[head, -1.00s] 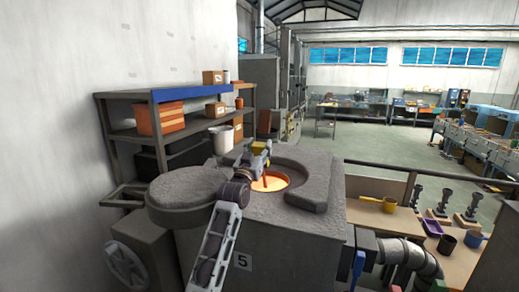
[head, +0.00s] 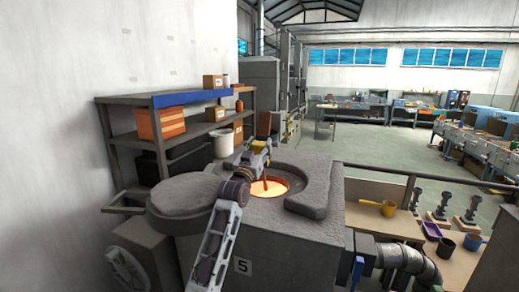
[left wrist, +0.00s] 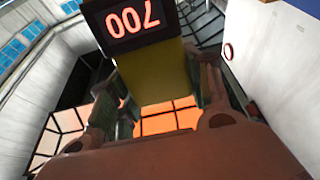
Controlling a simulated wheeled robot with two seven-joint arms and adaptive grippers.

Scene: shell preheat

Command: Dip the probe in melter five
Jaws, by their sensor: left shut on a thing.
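Melter five (head: 310,239) is a grey block with a number 5 plate on its front. Its round lid is swung left, and glowing orange melt (head: 280,184) shows in its open mouth. My left gripper (head: 258,151) is above the mouth, shut on the probe. The probe's yellow body (left wrist: 160,75) shows between the fingers (left wrist: 158,110) in the left wrist view, with red digits on a dark display that look like an upside-down 700. The probe's thin rod (head: 265,187) points down at the melt; I cannot tell how deep its tip is. My right gripper is out of view.
A shelf (head: 180,100) with boxes and an orange bin (head: 160,123) stands behind left by the wall. A raised grey collar (head: 318,190) borders the mouth's right side. A bench (head: 380,226) with a yellow ladle (head: 388,208) is at right, beside a metal pipe (head: 405,257).

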